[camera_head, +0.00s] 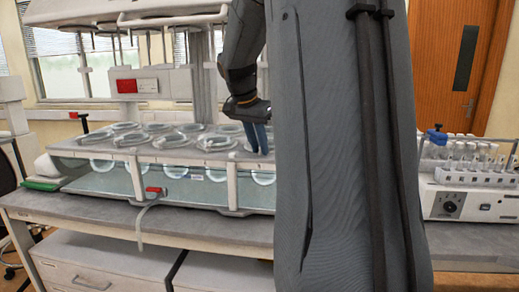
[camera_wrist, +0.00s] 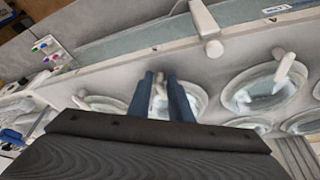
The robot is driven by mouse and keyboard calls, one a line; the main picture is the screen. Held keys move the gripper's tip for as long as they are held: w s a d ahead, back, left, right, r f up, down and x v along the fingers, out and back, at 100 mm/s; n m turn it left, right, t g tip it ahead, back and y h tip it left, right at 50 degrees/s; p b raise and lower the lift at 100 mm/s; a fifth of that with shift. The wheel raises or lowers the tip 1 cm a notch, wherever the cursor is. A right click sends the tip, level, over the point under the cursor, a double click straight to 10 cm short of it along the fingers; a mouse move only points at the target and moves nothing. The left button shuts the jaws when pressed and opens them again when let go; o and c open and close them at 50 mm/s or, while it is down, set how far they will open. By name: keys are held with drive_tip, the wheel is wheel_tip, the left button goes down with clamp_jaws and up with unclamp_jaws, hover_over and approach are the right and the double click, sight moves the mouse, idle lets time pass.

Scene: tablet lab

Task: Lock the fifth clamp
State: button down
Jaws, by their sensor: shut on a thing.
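The tablet dissolution bath (camera_head: 105,152) has a pale top plate with several round glass vessels set in it, each with a small light clamp at its rim. My gripper (camera_head: 258,138) points down at the front right of this plate. In the wrist view my gripper's dark blue fingers (camera_wrist: 164,84) are shut on a small pale clamp (camera_wrist: 160,88) at the rim of a round vessel opening. The fingers hide most of this clamp. Another clamp (camera_wrist: 284,66) stands at the vessel to the right. A further clamp (camera_wrist: 82,102) shows at the vessel to the left.
The bath's raised white head (camera_head: 150,15) with hanging shafts is above the plate, close to my arm. A latch-like white piece (camera_wrist: 205,28) sits on the bath's front edge. A rack of vials on a white device (camera_head: 465,190) stands to the right. My column hides the middle right.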

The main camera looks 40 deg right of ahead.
drive_tip(key=shift+w+r, duration=0.1)
drive_tip(key=shift+w, duration=0.1)
idle(0.3)
drive_tip(key=c, duration=1.7)
unclamp_jaws()
drive_tip(key=shift+w+a, duration=0.1)
drive_tip(key=shift+a, duration=0.05)
drive_tip(key=shift+c, duration=0.2)
drive_tip(key=b+v, duration=0.1)
drive_tip(key=v, duration=0.6)
drive_tip(key=shift+r, duration=0.3)
drive_tip(key=shift+a, duration=0.1)
